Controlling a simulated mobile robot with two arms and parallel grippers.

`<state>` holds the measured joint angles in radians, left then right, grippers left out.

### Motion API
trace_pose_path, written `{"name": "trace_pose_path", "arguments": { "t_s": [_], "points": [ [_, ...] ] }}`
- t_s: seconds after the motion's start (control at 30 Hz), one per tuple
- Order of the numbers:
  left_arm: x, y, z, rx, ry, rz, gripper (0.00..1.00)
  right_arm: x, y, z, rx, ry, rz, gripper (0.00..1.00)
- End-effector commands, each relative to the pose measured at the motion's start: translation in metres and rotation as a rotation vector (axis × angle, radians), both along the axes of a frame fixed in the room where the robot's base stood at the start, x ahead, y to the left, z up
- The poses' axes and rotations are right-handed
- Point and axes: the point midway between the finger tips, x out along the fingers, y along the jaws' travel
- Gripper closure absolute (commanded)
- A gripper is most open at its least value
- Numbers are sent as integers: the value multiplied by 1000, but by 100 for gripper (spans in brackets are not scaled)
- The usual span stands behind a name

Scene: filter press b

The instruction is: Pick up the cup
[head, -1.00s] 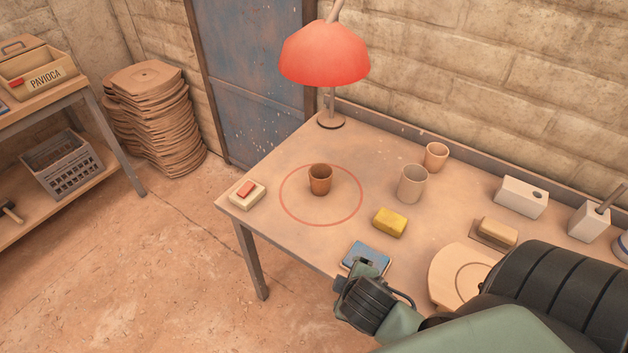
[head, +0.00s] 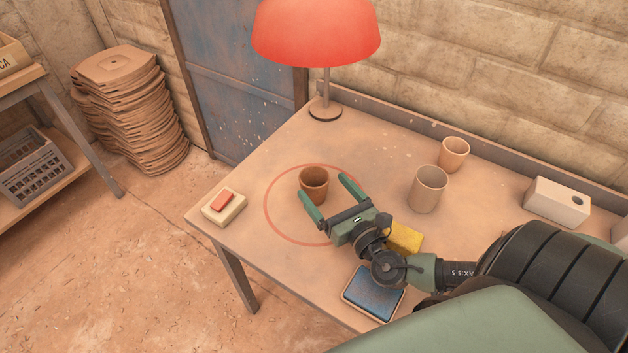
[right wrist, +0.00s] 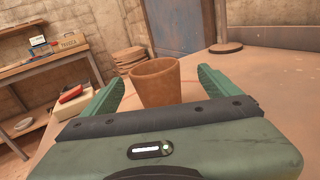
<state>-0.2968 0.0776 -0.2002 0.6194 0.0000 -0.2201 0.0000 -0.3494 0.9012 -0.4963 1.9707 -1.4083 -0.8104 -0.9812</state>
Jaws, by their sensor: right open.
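A small brown cup (head: 314,185) stands upright on the table inside a red ring (head: 268,222) marked on the top. My right gripper (head: 328,201) is open, low over the table on the near side of the cup. Its two fingers point toward the cup, one on each side of its near part, and do not visibly touch it. In the right wrist view the cup (right wrist: 155,82) shows between the fingers (right wrist: 157,90), nearer the left one. I do not see my left gripper.
A yellow sponge (head: 405,238) and a blue pad (head: 373,293) lie near my right arm. A larger grey cup (head: 428,190) and an orange cup (head: 454,154) stand to the right. A block with a red top (head: 223,206) lies left. A red lamp (head: 317,35) stands behind.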

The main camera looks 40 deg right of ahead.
Motion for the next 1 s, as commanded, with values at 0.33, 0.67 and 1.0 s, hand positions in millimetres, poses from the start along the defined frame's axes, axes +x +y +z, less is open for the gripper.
{"name": "trace_pose_path", "arguments": {
  "t_s": [0.33,0.67,1.0],
  "points": [
    [1,4,2,4,-3,-3,64,30,2,-3,-57,-3,28,10],
    [-17,9,10,12,24,-2,64,74,1,-5,-53,-2,26,10],
    [9,-5,11,-7,-15,2,64,78,1,-6,-53,1,28,21]
  ]
}}
